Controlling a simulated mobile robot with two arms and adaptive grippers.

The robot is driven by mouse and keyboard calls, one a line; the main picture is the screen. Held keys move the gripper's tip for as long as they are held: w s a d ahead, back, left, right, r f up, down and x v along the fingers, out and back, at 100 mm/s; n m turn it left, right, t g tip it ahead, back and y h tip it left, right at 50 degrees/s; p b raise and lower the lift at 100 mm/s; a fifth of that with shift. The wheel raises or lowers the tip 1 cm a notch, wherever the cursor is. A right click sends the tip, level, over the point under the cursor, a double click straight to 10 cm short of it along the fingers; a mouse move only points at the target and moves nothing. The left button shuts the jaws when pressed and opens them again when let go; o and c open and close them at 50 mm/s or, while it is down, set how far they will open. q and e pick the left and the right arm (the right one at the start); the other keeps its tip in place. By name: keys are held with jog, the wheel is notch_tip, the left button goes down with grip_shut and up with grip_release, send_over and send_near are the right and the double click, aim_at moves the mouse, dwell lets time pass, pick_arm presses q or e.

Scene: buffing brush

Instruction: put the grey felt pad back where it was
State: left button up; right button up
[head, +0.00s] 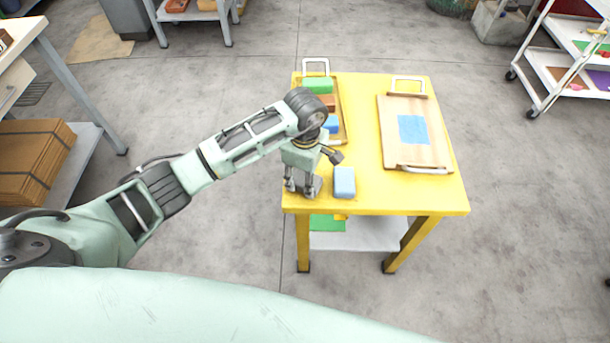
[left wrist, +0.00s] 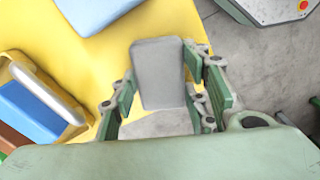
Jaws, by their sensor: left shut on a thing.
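The grey felt pad (left wrist: 158,75) is a small grey block between the fingers of my left gripper (left wrist: 165,92) in the left wrist view. In the head view, my left gripper (head: 304,187) is shut on the pad near the yellow table's front left corner. The pad (head: 314,187) is partly hidden by the fingers there; I cannot tell whether it touches the table. A wooden tray (head: 345,128) with green, brown and blue blocks lies behind the gripper, partly covered by my arm. My right gripper is not in view.
A light blue block (head: 344,182) stands just right of the gripper on the yellow table (head: 410,197). A wooden board (head: 394,145) with a blue square (head: 413,130) and metal handles lies at the right. The table's front right area is bare.

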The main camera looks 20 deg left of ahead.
pick_arm(q)
jog(key=o, duration=0.8)
jog(key=shift+f, duration=0.15)
jog(key=shift+c, duration=0.2)
jog(key=o, duration=0.4)
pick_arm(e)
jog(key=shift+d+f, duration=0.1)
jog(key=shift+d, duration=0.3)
pick_arm(q)
jog(key=shift+o, duration=0.2)
jog(key=shift+r, duration=0.3)
notch_tip(320, 180, up, 12)
jog(key=b, duration=0.1)
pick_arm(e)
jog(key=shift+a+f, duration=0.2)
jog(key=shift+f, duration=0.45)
pick_arm(q)
jog(key=shift+f, duration=0.1)
